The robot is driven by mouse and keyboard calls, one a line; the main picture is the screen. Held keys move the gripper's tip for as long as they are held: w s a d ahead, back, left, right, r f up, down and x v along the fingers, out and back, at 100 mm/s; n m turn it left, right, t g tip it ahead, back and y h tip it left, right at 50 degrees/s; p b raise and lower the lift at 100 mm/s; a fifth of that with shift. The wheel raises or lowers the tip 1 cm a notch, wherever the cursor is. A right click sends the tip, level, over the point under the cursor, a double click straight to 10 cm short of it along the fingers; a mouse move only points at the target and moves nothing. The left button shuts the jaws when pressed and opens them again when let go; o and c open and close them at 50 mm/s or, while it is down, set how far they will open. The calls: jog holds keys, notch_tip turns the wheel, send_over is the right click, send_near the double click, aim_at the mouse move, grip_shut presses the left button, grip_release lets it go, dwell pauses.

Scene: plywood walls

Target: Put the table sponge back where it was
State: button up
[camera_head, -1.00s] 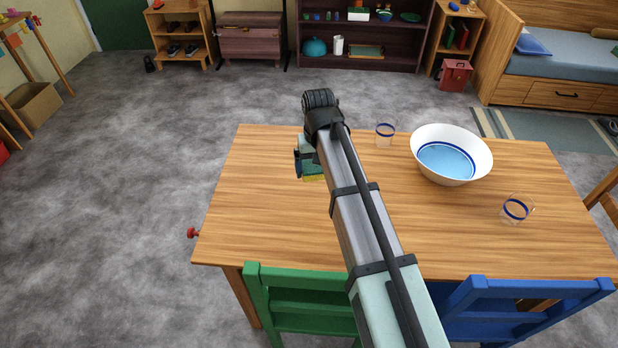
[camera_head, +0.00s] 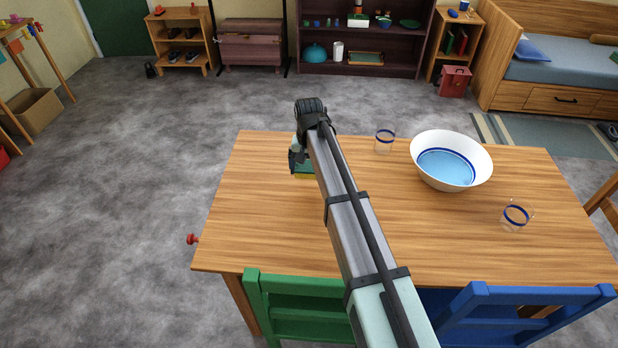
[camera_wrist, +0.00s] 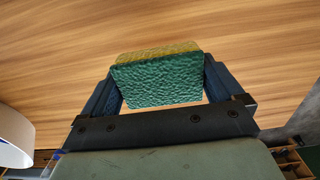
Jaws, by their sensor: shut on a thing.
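The table sponge (camera_wrist: 158,78) has a green rough face and a yellow layer. In the wrist view it sits between the two dark fingers of my gripper (camera_wrist: 162,88), which is shut on it. In the head view the sponge's yellow edge (camera_head: 304,177) shows at the left of my arm, over the far left part of the wooden table (camera_head: 262,215). My arm hides much of the gripper (camera_head: 299,163) and sponge there. I cannot tell whether the sponge touches the table.
A white bowl with a blue inside (camera_head: 451,160) stands at the table's right. One clear glass (camera_head: 384,142) is left of it, another (camera_head: 515,216) nearer the front. Green (camera_head: 300,310) and blue (camera_head: 520,310) chairs stand at the near edge. The table's left side is clear.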

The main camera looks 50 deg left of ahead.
aim_at(309, 184)
jog(key=shift+f, duration=2.3)
jog(key=shift+f, duration=0.1)
jog(key=o, duration=0.6)
jog(key=shift+o, duration=0.2)
notch_tip(309, 184, up, 12)
jog(key=shift+r, duration=0.15)
jog(key=shift+w, duration=0.1)
